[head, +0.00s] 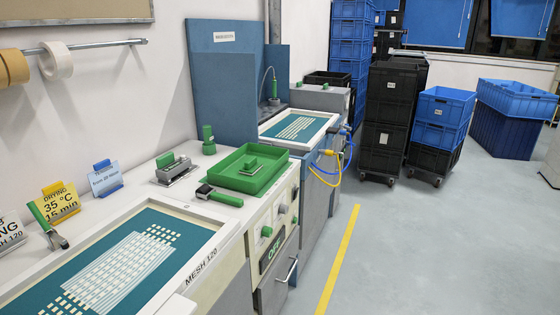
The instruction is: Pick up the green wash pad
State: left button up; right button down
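A green tray (268,183) sits on the white counter in the middle of the view. A small green block with a raised grip (251,164) lies inside it and looks like the green wash pad. Another green piece (166,160) rests on a grey metal holder (178,173) to the left of the tray. I cannot tell for sure which of these two is the pad. Neither of my grippers shows in the head view.
A green-handled tool with a black head (219,196) lies in front of the tray. A green bottle (208,141) stands behind it. The framed screen (115,265) fills the near counter. Blue and black crates (390,120) stand behind right; the floor (400,240) is clear.

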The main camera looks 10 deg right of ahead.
aim_at(251, 167)
jog(key=i, duration=0.4)
jog(key=z, duration=1.5)
jog(key=i, duration=3.5)
jog(key=u, duration=4.55)
